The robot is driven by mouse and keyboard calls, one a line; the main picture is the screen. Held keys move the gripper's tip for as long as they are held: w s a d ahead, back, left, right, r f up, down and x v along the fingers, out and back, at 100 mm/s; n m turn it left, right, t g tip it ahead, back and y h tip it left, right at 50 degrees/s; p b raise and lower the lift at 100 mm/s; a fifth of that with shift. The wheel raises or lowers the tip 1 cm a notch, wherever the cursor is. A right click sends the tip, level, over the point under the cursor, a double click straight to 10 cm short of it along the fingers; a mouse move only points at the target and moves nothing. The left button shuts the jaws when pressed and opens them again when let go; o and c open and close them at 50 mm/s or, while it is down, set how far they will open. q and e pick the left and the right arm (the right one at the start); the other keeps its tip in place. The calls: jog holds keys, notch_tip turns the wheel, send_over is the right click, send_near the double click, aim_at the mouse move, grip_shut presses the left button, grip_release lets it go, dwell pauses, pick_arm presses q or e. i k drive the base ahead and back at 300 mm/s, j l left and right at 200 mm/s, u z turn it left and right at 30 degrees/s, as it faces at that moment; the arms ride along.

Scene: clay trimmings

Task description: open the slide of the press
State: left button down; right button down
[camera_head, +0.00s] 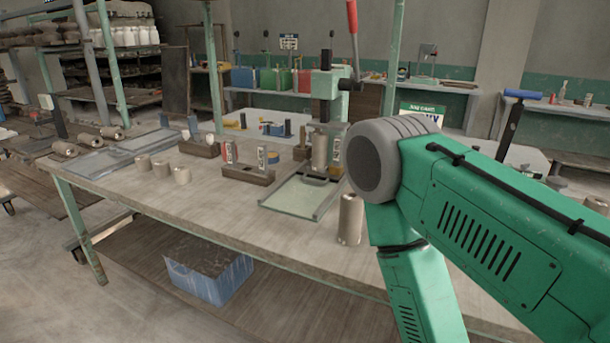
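The press (326,84) is a green upright with a red-tipped lever (352,18), standing on the workbench right of the middle. In front of the press, a flat green-edged plate with side rails (296,198), which looks like the slide, reaches toward the bench's front edge. I cannot tell how far it is drawn out. My green right arm fills the right side, bends at a grey joint and leaves at the bottom. It hides the area right of the press. Neither gripper is in view.
A clay cylinder (350,219) stands by the front edge, close to my arm. Wooden holders (247,172), several short clay pieces (161,168) and a clear-topped tray (105,157) lie to the left. A blue box (208,275) sits on the lower shelf. The front-left bench top is bare.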

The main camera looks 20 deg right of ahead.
aim_at(333, 174)
jog(key=i+j+z, duration=0.25)
jog(key=i+j, duration=0.2)
jog(key=i+j+z, duration=0.25)
jog(key=i+j, duration=0.2)
jog(key=j, duration=0.15)
